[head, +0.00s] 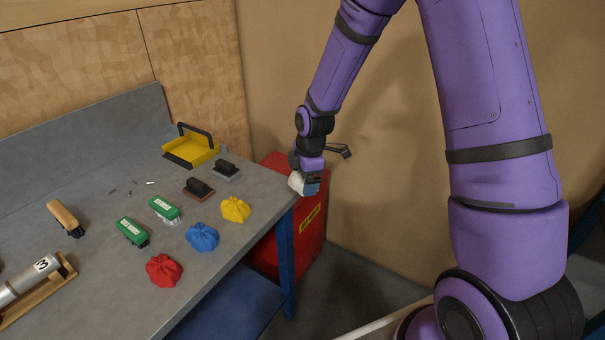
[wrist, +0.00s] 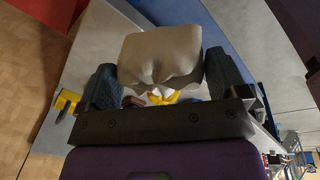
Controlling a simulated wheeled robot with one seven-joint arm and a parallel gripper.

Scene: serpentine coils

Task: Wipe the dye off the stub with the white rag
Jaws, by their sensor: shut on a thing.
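My gripper (head: 311,186) is at the right end of the grey bench, over the edge by the red bin. It is shut on the white rag (head: 296,183). In the wrist view the bunched rag (wrist: 160,60) sits between the two dark fingers and hides much of what lies beyond. The stub (head: 30,278), a grey metal cylinder with a label reading 3, lies in a wooden cradle (head: 50,290) at the lower left of the bench, far from my gripper. I cannot make out dye on the part that shows.
Red (head: 164,270), blue (head: 202,237) and yellow (head: 235,209) rags lie along the bench front. Green brushes (head: 132,232), a wooden brush (head: 65,217), dark-handled blocks (head: 198,188) and a yellow dustpan (head: 190,148) stand behind. The red bin (head: 318,235) is beside the bench (head: 95,285).

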